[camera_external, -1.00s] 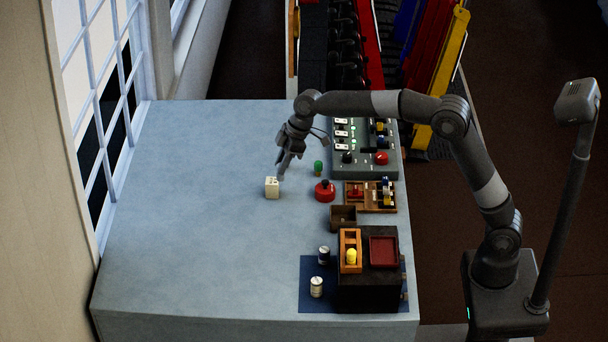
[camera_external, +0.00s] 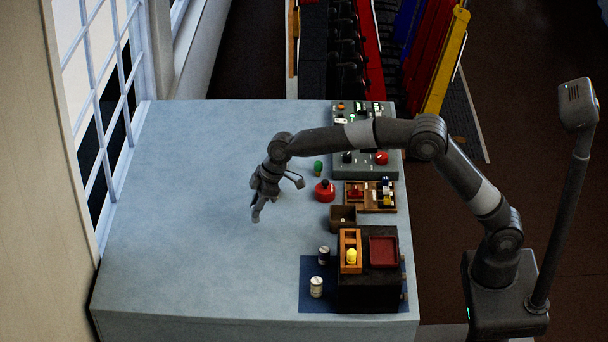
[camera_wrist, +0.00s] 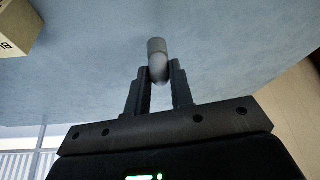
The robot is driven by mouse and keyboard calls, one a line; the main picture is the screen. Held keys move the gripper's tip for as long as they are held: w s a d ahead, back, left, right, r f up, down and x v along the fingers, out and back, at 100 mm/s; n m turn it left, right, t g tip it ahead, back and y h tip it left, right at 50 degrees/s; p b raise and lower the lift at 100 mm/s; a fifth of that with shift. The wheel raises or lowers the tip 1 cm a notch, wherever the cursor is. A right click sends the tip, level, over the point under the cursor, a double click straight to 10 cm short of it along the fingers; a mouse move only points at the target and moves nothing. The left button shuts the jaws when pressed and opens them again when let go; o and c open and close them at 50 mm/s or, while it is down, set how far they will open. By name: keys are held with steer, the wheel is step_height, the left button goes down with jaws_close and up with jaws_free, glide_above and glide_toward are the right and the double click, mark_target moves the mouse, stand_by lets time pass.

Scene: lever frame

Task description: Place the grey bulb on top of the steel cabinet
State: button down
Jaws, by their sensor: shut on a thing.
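My gripper (camera_external: 257,214) is low over the left-middle of the table, fingers pointing down. In the wrist view its two fingers (camera_wrist: 162,88) are shut on the grey bulb (camera_wrist: 157,50), a small rounded piece with a cylindrical end that sticks out past the fingertips. In the external view the bulb is too small to tell apart from the fingers. The dark box (camera_external: 368,291) at the front right of the table, with knobs on its right side, appears to be the steel cabinet. On its top are an orange holder (camera_external: 350,240) with a yellow bulb (camera_external: 351,256) and a dark red tray (camera_external: 384,251).
A cream block (camera_wrist: 22,25) lies near my gripper, mostly hidden in the external view. A red button (camera_external: 325,192), green bulb (camera_external: 318,167), brown bin (camera_external: 343,218) and grey control panel (camera_external: 365,162) stand to the right. Two canisters (camera_external: 316,287) are left of the cabinet.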

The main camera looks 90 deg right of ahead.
steer(key=shift+f, duration=1.5)
steer(key=shift+f, duration=0.1)
steer(key=c, duration=1.3)
jaws_free()
steer(key=shift+o, duration=0.2)
